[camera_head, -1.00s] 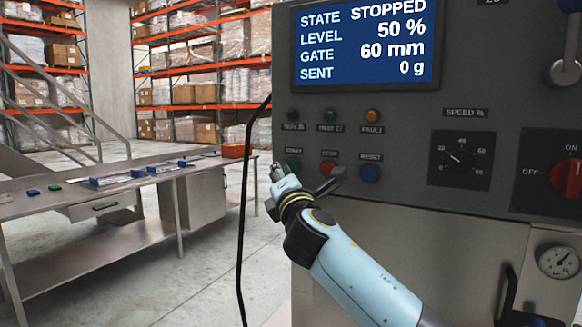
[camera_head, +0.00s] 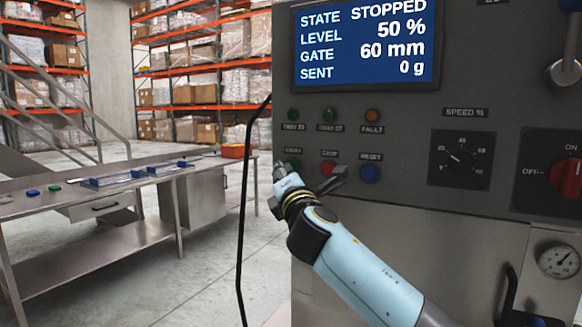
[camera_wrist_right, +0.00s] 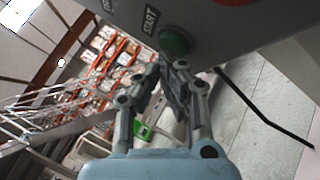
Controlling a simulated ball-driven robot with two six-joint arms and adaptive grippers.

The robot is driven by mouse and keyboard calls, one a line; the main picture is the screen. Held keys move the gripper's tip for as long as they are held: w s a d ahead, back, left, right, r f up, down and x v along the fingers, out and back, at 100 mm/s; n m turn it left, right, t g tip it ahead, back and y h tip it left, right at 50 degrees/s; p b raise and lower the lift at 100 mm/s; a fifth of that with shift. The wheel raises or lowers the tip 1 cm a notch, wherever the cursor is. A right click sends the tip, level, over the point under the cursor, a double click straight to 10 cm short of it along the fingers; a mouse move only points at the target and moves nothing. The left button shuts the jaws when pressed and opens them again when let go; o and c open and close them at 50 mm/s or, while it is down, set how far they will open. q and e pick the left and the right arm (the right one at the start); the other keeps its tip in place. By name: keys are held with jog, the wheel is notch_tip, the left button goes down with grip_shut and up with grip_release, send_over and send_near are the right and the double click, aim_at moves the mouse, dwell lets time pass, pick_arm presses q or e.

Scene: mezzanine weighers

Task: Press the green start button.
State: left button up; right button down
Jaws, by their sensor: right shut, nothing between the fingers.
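The green start button (camera_wrist_right: 174,42) sits under a START label on the grey panel in the right wrist view. In the head view the start button (camera_head: 293,164) is a small green spot just above my gripper, partly covered by it. My right gripper (camera_head: 279,168) is shut and empty at the lower left of the panel. In the wrist view its fingertips (camera_wrist_right: 170,68) are close together beside the button; I cannot tell whether they touch it. The screen (camera_head: 363,45) reads STATE STOPPED. My left gripper is not in view.
A red button (camera_head: 328,167) and a blue button (camera_head: 370,173) are right of the start button. Green and amber indicators are above. A speed knob (camera_head: 461,160) and red switch (camera_head: 567,178) are farther right. A black cable (camera_head: 243,220) hangs left of the panel.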

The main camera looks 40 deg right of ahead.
jog(key=shift+w+d, duration=0.15)
jog(key=shift+d, duration=0.2)
dwell(0.3)
jog(key=shift+a, duration=0.1)
jog(key=shift+s+a, duration=0.35)
jog(key=shift+a, duration=0.35)
jog(key=a, duration=0.1)
jog(key=s+a, duration=0.1)
jog(key=a, duration=0.1)
jog(key=s+a, duration=0.1)
jog(key=shift+a, duration=0.3)
dwell(0.9)
